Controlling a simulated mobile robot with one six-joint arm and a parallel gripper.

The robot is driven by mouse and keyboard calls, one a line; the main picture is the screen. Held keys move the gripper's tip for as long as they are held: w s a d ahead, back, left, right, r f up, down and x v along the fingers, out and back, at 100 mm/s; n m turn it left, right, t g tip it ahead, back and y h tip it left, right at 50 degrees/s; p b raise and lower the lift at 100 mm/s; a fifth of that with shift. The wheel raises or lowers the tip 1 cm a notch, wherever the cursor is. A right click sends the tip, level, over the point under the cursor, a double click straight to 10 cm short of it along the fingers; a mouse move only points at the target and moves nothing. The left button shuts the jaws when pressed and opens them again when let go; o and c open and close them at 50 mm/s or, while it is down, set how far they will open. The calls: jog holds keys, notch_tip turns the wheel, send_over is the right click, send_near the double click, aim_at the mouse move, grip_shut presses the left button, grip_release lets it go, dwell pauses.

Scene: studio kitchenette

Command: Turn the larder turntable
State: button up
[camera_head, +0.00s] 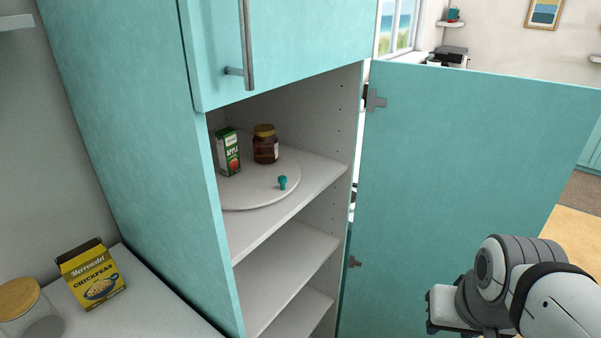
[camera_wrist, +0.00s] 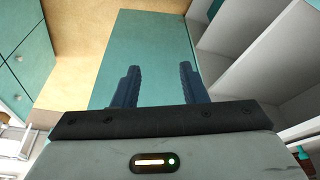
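The larder turntable (camera_head: 250,192) is a pale round disc on the upper open shelf of the teal larder cabinet. A small teal knob (camera_head: 283,183) stands near its front right edge. A green and white apple juice carton (camera_head: 229,153) and a dark jar with a gold lid (camera_head: 265,146) stand toward the back of the disc. My gripper shows in the wrist view (camera_wrist: 160,82) with its two dark fingers apart and nothing between them. In the head view my arm is at the lower right, in front of the open door and away from the turntable.
The teal larder door (camera_head: 455,170) stands open to the right. Lower shelves (camera_head: 285,270) look empty. A yellow chickpeas box (camera_head: 92,275) and a jar with a wooden lid (camera_head: 22,300) stand on the counter at left. An upper door with a metal handle (camera_head: 247,50) is closed above.

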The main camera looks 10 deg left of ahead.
jog(key=w+a+n+t+b, duration=0.1)
jog(key=w+a+t+b, duration=0.2)
jog(key=w, duration=0.4)
jog(key=n+t+y+b, duration=0.5)
jog(key=n+t+y, duration=0.1)
jog(key=t+y, duration=0.35)
send_near(284, 183)
jog(key=x, duration=0.4)
jog(key=shift+g, duration=0.45)
jog(key=p+x, duration=0.1)
jog(key=x, duration=0.6)
jog(key=shift+r+p, duration=0.2)
jog(key=shift+p, duration=0.2)
jog(key=shift+d, duration=0.1)
jog(key=shift+c, duration=0.6)
grip_shut()
